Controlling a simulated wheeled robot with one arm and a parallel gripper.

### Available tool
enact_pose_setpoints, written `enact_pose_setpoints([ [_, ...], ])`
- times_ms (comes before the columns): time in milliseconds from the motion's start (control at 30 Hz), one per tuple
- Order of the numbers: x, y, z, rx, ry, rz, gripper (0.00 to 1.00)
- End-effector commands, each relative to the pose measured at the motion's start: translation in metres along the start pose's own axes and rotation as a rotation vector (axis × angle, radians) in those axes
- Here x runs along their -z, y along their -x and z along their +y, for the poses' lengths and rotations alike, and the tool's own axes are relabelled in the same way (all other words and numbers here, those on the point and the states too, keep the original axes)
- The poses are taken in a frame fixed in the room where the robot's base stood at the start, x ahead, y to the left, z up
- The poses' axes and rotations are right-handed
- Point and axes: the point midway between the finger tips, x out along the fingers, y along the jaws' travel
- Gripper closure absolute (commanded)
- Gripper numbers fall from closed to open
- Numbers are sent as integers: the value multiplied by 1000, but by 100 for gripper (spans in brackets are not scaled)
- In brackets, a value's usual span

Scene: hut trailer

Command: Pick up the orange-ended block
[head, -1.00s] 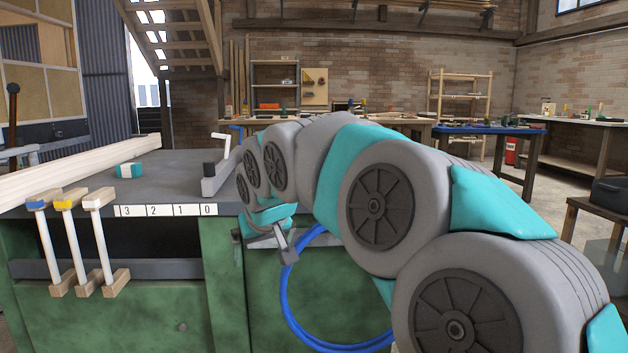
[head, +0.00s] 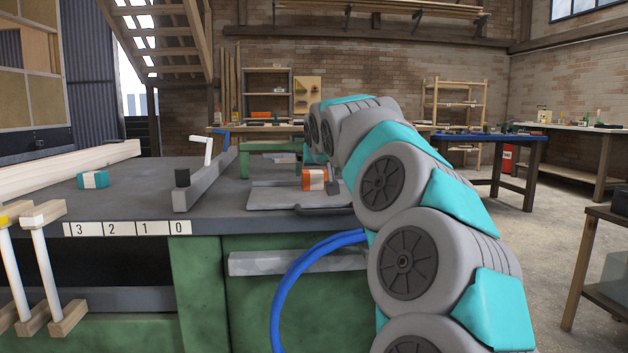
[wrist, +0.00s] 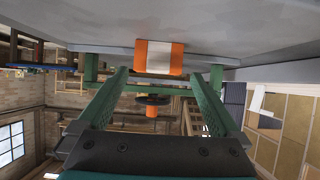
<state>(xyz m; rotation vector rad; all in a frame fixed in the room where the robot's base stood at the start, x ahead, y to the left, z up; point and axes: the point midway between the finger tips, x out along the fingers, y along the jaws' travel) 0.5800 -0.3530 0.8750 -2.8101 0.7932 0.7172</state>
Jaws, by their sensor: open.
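The orange-ended block (head: 314,180), orange with a pale middle band, rests on a flat grey metal plate on the bench. It also shows in the wrist view (wrist: 159,58), just ahead of my fingertips and roughly centred between them. My gripper (wrist: 156,75) is open, with its two green-lined fingers spread and nothing between them. In the head view one dark finger shows close to the block's right side, and my arm hides the rest. I cannot tell whether it touches the block.
A teal-ended block (head: 93,180) lies on the bench further left. A grey bar with a white crank (head: 188,190) stands between the two blocks. Long white beams (head: 70,168) lie at the bench's left. A blue hose (head: 300,270) hangs at the front. Floor at right is partly open.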

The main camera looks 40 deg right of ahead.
Motion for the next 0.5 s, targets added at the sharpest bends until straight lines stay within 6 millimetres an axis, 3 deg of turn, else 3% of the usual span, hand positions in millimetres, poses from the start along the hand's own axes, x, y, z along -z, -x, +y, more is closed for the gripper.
enact_pose_setpoints([
  [500,0,-48,1,1,0,-2,0],
])
